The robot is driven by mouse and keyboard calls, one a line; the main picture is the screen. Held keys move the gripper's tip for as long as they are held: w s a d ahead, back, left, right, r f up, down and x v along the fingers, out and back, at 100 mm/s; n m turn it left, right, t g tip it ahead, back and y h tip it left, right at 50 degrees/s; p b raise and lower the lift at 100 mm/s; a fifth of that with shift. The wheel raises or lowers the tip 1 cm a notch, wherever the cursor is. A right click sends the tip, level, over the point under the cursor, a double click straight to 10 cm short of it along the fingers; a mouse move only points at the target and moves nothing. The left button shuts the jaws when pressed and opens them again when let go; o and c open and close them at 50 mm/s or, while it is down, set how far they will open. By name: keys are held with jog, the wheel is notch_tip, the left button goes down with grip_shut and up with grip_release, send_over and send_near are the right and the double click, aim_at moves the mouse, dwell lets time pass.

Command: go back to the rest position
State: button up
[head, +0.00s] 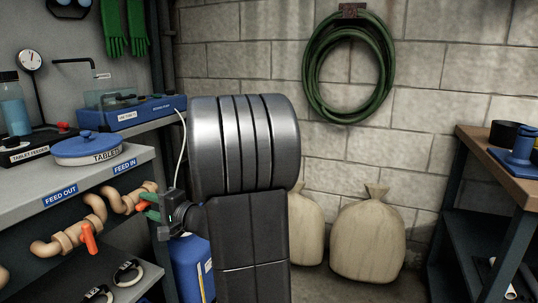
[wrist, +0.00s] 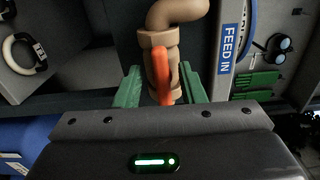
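My gripper (head: 149,206) is at the left of the head view, in front of the pipe under the FEED IN label (head: 124,166). In the wrist view, the green fingers of my gripper (wrist: 161,92) are spread apart. The orange valve handle (wrist: 161,72) on the tan feed-in pipe (wrist: 176,14) lies between them, with gaps visible on both sides. The feed-out valve's orange handle (head: 88,240) hangs down at an angle from its pipe in the head view.
A blue container (head: 192,268) stands below my gripper. Two sacks (head: 368,240) sit by the block wall. A wooden-topped bench (head: 500,165) stands at right.

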jog(key=m+p, duration=0.3)
jog(key=p, duration=0.3)
jog(key=r+m+p, duration=0.1)
jog(key=m+p, duration=0.2)
jog(key=p, duration=0.3)
jog(key=shift+w, duration=0.1)
jog(key=shift+f+m, duration=0.2)
jog(key=shift+m, duration=0.2)
jog(key=shift+d, duration=0.15)
